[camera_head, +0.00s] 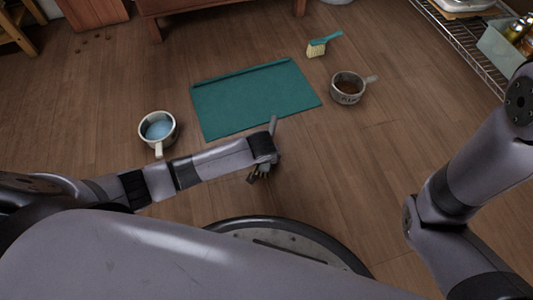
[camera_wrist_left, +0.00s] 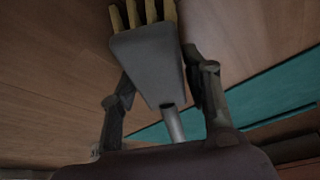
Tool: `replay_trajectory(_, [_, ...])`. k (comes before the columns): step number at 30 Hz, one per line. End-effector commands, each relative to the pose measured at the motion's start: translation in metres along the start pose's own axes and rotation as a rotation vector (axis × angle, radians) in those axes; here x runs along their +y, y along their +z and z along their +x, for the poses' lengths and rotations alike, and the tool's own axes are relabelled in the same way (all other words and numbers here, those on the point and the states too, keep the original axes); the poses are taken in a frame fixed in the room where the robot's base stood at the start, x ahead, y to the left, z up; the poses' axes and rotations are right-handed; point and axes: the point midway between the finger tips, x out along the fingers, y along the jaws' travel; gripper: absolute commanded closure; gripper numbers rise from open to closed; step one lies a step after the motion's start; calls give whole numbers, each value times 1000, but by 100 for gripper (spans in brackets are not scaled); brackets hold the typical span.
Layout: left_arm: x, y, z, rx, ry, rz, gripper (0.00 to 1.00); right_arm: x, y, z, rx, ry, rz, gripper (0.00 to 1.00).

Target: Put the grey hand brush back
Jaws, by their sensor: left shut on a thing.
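The grey hand brush (camera_wrist_left: 150,62) is between the two fingers of my left gripper (camera_wrist_left: 157,85) in the left wrist view, with its yellowish bristles at the top edge and its handle running back toward the palm. In the head view the handle of the grey brush (camera_head: 273,124) sticks up past my left wrist. My left gripper (camera_head: 262,171) is shut on it, partly hidden by the wrist, over the floor in front of the teal mat (camera_head: 254,96). My right arm is at the right; its gripper is out of view.
A cup of blue liquid (camera_head: 158,131) stands left of the mat. A bowl with brown contents (camera_head: 347,88) and a teal-handled brush (camera_head: 318,48) are to its right. A wire shelf (camera_head: 458,42) with a pale bin (camera_head: 503,48) is at upper right. Floor right of my gripper is clear.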

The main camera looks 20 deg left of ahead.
Motion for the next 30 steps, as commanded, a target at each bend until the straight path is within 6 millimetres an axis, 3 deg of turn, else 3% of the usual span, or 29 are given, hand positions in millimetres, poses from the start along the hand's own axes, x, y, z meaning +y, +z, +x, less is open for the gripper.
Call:
replay_trajectory(9, [0,1,2,0,1,-1,82,0,0,0,0,0,0,71])
replay_trajectory(10, [0,1,2,0,1,-1,54,0,0,0,0,0,0,71])
replay_trajectory(19, [0,1,2,0,0,-1,34,0,0,0,-1,0,0,71])
replay_trajectory(30, [0,2,0,-1,0,-1,33,1,3,-1,-7,5,0,71])
